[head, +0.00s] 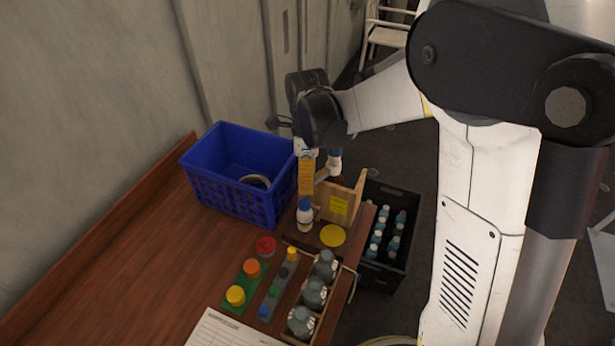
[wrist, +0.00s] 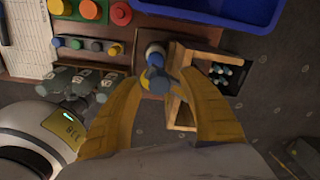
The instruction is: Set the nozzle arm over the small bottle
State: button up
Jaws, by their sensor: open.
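The small bottle (head: 304,217), white with a blue cap, stands upright on the table beside a wooden box (head: 353,203) with a yellow label. The bottle also shows in the wrist view (wrist: 155,51), beyond my fingertips. A pale, thin piece that looks like the nozzle arm (head: 322,175) shows at the box top, behind my yellow finger. I cannot tell whether its tip is over the bottle. My gripper (head: 308,178) is above the bottle and box. In the wrist view my gripper (wrist: 159,80) is open, its fingers spread on either side of the blue and grey parts.
A blue crate (head: 232,196) stands at the left. A black crate (head: 379,276) of bottles is right of the table. Grey bottles (head: 314,292) stand in a wooden rack in front. Coloured knobs (head: 251,268), a yellow disc (head: 333,236) and a paper sheet (head: 222,331) lie nearby.

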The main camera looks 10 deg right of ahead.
notch_tip(320, 180, up, 12)
jog(key=shift+s, duration=0.15)
jog(key=shift+f, duration=0.15)
dwell(0.3)
jog(key=s+d+f+n+t+b, duration=0.3)
jog(key=s+f+n+b, duration=0.2)
jog(key=s+n, duration=0.3)
jog(key=s+d+f+n+t+b, duration=0.3)
jog(key=s+n, duration=0.6)
jog(key=n, duration=0.4)
notch_tip(320, 180, down, 3)
jog(key=t+b, duration=0.1)
jog(key=b, duration=0.2)
jog(key=shift+s+d+r, duration=0.15)
jog(key=shift+d+r, duration=0.05)
jog(key=shift+d, duration=0.1)
